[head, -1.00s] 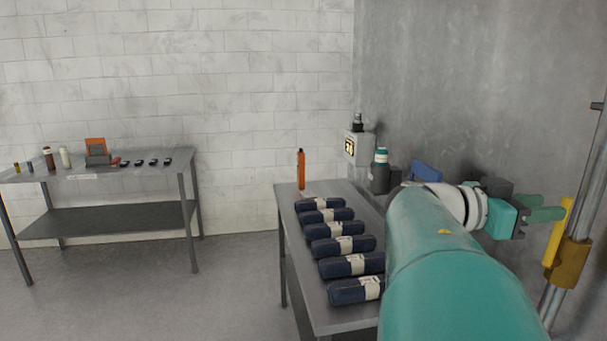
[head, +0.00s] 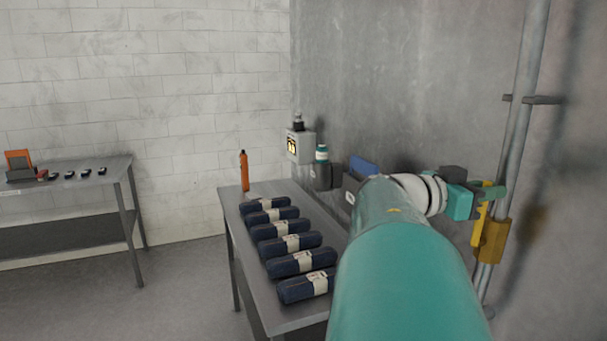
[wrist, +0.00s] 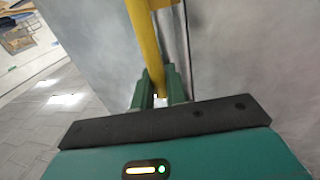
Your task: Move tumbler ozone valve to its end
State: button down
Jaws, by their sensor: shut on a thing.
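The tumbler ozone valve (head: 494,243) is a brass-yellow body on a vertical grey pipe at the right of the head view. Its yellow lever (head: 479,225) rises from the body, close to upright. My gripper (head: 492,191) has green fingers and sits at the lever's upper part. In the wrist view the yellow lever (wrist: 145,42) runs down between the two green fingers of my gripper (wrist: 160,88), which are shut on it. The valve body is not clear in the wrist view.
A metal table (head: 233,205) with several dark rolled bundles (head: 283,243) stands left of my arm. An orange bottle (head: 244,171) stands at its far end. A grey control box (head: 300,145) is on the wall behind. Another table (head: 120,170) is at far left. Grey wall backs the pipe.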

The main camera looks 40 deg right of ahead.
jog(key=shift+w, duration=0.1)
jog(key=w+d+f+n+t+h, duration=0.2)
jog(key=w+f+n, duration=0.8)
jog(key=n, duration=1)
jog(key=shift+d+f+n+t+h, duration=0.3)
jog(key=shift+d+f+h, duration=0.3)
jog(key=shift+d+h, duration=0.45)
jog(key=shift+d, duration=0.1)
jog(key=c, duration=1.5)
grip_release()
